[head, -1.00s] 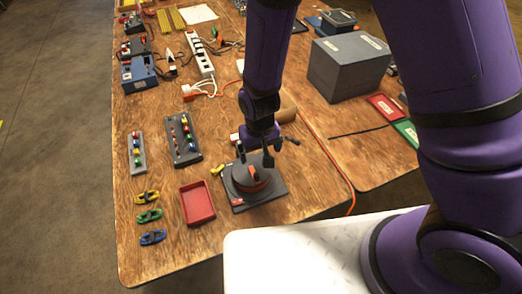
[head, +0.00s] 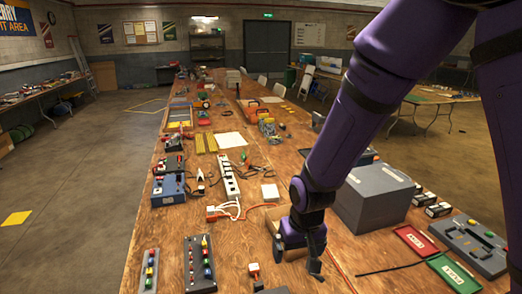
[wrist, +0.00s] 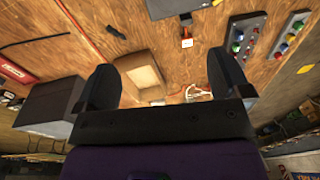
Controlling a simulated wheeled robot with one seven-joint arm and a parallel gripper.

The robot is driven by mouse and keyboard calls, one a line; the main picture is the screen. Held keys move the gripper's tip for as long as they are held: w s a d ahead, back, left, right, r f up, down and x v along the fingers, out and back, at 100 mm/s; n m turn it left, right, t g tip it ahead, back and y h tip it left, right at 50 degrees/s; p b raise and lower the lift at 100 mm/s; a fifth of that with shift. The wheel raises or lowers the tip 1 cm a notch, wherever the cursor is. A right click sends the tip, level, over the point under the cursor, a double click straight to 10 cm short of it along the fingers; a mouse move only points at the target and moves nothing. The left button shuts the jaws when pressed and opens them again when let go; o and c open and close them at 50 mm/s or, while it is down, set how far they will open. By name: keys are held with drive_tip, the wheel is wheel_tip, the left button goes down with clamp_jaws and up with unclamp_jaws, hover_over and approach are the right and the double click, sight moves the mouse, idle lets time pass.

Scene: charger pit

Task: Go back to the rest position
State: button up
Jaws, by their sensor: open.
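My gripper (head: 312,262) hangs on my purple arm over the wooden table (head: 140,280), fingers pointing down. It is open and empty. In the wrist view its two dark fingers (wrist: 158,80) stand wide apart with nothing between them. An open brown cardboard box (head: 272,238) sits just behind and left of it in the head view, and also shows beyond the fingers in the wrist view (wrist: 143,75). I cannot tell the exact height of the gripper above the table.
A large grey box (head: 372,205) stands right of the gripper. Red (head: 420,243) and green (head: 452,273) panels lie farther right. A white power strip (head: 229,178), cables and a blue unit (head: 169,188) lie left. Two connector strips (head: 200,264) (head: 149,270) are at front left.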

drive_tip(key=s+d+r+m+t, duration=0.1)
drive_tip(key=d+r, duration=0.5)
drive_tip(key=r, duration=0.3)
drive_tip(key=s+d+r+t, duration=0.1)
drive_tip(key=s+d+r, duration=0.1)
drive_tip(key=d+r, duration=0.5)
drive_tip(key=s+d+r+t, duration=0.1)
drive_tip(key=s+d+r, duration=0.3)
drive_tip(key=s+r, duration=0.2)
drive_tip(key=s+d+r+m+t+h, duration=0.1)
drive_tip(key=s+d+r, duration=0.3)
drive_tip(key=s+r, duration=0.2)
drive_tip(key=shift+s+d+r+m, duration=0.2)
drive_tip(key=shift+s+d+m, duration=0.1)
drive_tip(key=shift+s, duration=0.5)
